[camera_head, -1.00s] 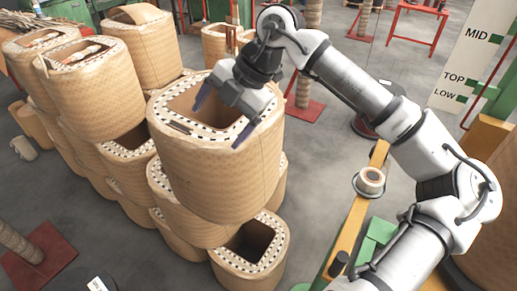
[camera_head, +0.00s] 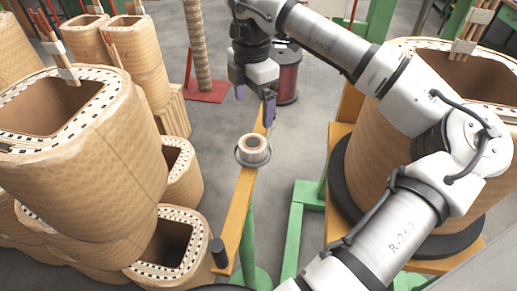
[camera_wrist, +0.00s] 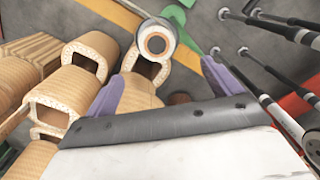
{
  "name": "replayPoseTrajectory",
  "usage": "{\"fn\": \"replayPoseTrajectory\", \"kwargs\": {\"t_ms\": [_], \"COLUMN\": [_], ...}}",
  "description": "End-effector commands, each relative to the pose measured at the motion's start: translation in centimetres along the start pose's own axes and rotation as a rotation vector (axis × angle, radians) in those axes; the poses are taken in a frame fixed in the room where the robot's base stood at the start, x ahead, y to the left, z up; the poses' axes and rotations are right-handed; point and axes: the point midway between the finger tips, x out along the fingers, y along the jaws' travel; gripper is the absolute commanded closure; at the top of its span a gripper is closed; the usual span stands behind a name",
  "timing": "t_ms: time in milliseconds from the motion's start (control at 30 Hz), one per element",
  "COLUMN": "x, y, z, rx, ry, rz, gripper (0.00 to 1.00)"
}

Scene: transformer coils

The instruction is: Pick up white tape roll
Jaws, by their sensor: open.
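The white tape roll (camera_head: 253,145) has a tan core ring and sits in a round metal holder (camera_head: 241,160) on a narrow yellow beam. In the wrist view the tape roll (camera_wrist: 156,42) shows at the top centre, ahead of my fingers. My gripper (camera_head: 255,97) hangs above and behind the roll in the head view, apart from it. Its two purple fingers are spread with nothing between them. In the wrist view my gripper (camera_wrist: 163,88) shows a finger on each side of the picture's middle.
Stacked tan coils (camera_head: 85,175) stand at the left. A large coil (camera_head: 372,165) stands at the right on a yellow platform. A dark red spool (camera_head: 286,78) stands behind my gripper. The yellow beam (camera_head: 238,205) and green stand (camera_head: 300,215) are below. Grey floor is open between them.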

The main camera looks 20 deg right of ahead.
Motion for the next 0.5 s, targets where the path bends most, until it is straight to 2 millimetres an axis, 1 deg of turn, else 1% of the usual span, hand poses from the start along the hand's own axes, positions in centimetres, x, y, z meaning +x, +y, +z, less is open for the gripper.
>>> {"fn": "replayPoseTrajectory", "kwargs": {"t_ms": [200,300,400,500], "x": [4.2,5.8,6.8,7.3], "y": [0.0,0.0,0.0,0.0], "z": [-0.1,0.0,0.0,-0.1], "rx": [-0.002,-0.001,-0.001,-0.002], "ry": [0.004,0.004,0.002,0.002], "rz": [-0.002,-0.001,-0.001,-0.001], "gripper": [0.10,0.10,0.10,0.10]}}
